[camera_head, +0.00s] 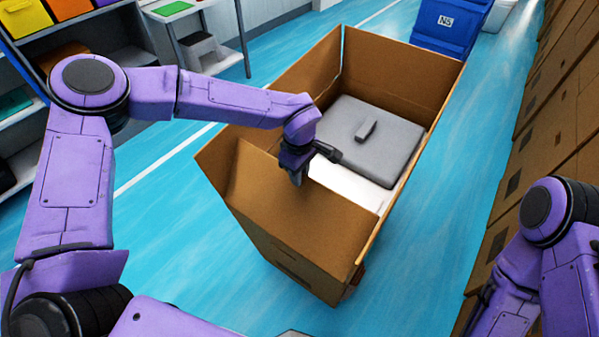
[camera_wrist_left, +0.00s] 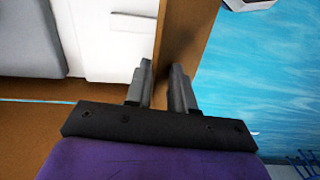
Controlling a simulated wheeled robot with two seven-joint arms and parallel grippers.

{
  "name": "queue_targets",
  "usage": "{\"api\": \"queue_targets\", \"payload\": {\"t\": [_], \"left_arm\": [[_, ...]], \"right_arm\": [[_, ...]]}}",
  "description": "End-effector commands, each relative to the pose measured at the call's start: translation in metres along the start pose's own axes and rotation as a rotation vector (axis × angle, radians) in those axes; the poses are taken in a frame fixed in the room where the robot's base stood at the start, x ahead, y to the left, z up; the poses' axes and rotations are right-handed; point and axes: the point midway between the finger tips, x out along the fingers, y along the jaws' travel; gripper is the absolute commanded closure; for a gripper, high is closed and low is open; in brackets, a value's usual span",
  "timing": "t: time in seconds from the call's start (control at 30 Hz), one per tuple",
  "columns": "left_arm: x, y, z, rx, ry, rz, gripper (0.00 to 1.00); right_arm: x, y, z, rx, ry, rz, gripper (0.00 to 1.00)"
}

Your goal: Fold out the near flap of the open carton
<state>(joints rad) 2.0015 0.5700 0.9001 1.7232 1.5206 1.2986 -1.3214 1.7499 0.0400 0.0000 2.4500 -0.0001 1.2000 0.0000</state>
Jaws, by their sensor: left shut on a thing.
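The open carton (camera_head: 395,75) stands on the blue floor in the middle of the head view. Its near flap (camera_head: 290,215) stands up at the near end, facing me. My left gripper (camera_head: 297,175) is at the top edge of this flap, pointing down. In the left wrist view, the two fingers (camera_wrist_left: 163,88) are on either side of a brown cardboard panel (camera_wrist_left: 183,35), shut on it. Inside the carton lie a grey block with a small handle (camera_head: 375,135) and a white item (camera_head: 340,185). My right gripper is out of view.
Stacked brown boxes (camera_head: 555,130) line the right side. A blue bin (camera_head: 447,25) stands behind the carton. Shelves with colored bins (camera_head: 25,17) and a table (camera_head: 175,8) are at the back left. The blue floor left of the carton is clear.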

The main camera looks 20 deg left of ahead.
Motion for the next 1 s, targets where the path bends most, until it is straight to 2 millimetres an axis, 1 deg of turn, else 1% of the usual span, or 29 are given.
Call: {"api": "queue_targets", "payload": {"t": [0.03, 0.4, 0.43, 0.47, 1.0], "left_arm": [[0.0067, -0.0052, 0.0026, 0.009, -0.003, -0.016, 1.00], [0.0066, -0.0053, 0.0026, 0.008, -0.003, -0.017, 1.00], [0.0066, -0.0053, 0.0026, 0.008, -0.003, -0.017, 0.73], [0.0066, -0.0052, 0.0026, 0.008, -0.003, -0.016, 0.67], [0.0062, -0.0056, 0.0020, 0.003, -0.003, -0.019, 0.67]], "right_arm": [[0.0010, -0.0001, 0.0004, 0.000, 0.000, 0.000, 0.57], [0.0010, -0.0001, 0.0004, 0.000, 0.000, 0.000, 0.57], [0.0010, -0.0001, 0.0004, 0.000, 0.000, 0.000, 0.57], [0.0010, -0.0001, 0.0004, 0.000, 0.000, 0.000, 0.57], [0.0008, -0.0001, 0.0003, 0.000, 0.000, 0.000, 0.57]]}}
